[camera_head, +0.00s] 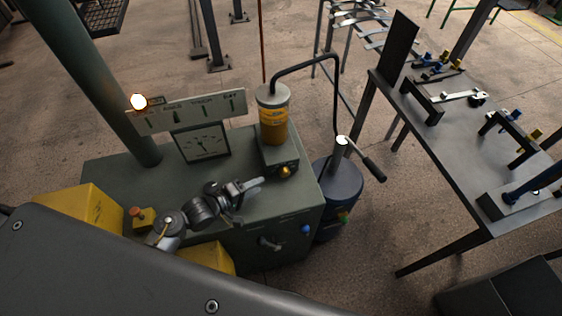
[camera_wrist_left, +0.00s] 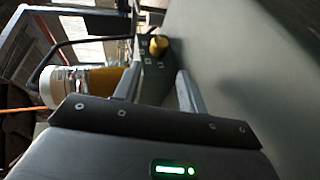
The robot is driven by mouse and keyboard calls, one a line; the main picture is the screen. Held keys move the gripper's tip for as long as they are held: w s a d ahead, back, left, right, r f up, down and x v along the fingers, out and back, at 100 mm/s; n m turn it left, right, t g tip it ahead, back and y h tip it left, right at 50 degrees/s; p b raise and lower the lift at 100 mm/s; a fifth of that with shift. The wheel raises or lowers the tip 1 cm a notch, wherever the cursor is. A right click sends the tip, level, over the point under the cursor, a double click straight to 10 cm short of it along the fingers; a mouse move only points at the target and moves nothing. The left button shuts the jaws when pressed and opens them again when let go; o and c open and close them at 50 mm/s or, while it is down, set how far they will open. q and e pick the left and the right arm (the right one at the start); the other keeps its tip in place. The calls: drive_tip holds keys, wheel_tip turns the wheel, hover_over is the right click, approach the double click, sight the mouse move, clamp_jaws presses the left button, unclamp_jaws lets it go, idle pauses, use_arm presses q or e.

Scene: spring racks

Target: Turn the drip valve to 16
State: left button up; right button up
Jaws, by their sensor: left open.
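The drip valve (camera_head: 285,171) is a small yellow knob on the dark block under the amber oil reservoir (camera_head: 273,127). In the left wrist view the yellow knob (camera_wrist_left: 158,45) shows ahead, between the fingers and beyond their tips. Marks on the block around it are too small to read. My left gripper (camera_head: 256,185) is above the green cabinet top, just left of the knob and apart from it. In the left wrist view its two fingers (camera_wrist_left: 157,80) are spread with nothing between them. The right gripper is not in view.
The green cabinet (camera_head: 115,175) carries a dial gauge (camera_head: 203,143) and a sign strip (camera_head: 190,110) with a lit lamp (camera_head: 138,102). A tool table (camera_head: 460,160) is farther right.

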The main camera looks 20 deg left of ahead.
sight(281, 174)
use_arm(q)
drive_tip(key=shift+w+d, duration=0.1)
drive_tip(key=shift+w, duration=0.2)
drive_tip(key=shift+p+x, duration=0.3)
drive_tip(key=shift+x, duration=0.6)
drive_tip(key=x, duration=0.6)
drive_tip(key=shift+w+p, duration=0.25)
drive_tip(key=shift+p, duration=0.1)
drive_tip(key=shift+w+d+f, duration=0.2)
drive_tip(key=shift+w+d, duration=0.25)
drive_tip(key=shift+w, duration=0.05)
drive_tip(key=shift+w+d+f, duration=0.1)
drive_tip(key=shift+w+d, duration=0.05)
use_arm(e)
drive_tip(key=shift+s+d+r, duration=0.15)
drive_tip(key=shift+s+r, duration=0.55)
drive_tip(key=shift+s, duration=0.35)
use_arm(q)
drive_tip(key=c, duration=0.7)
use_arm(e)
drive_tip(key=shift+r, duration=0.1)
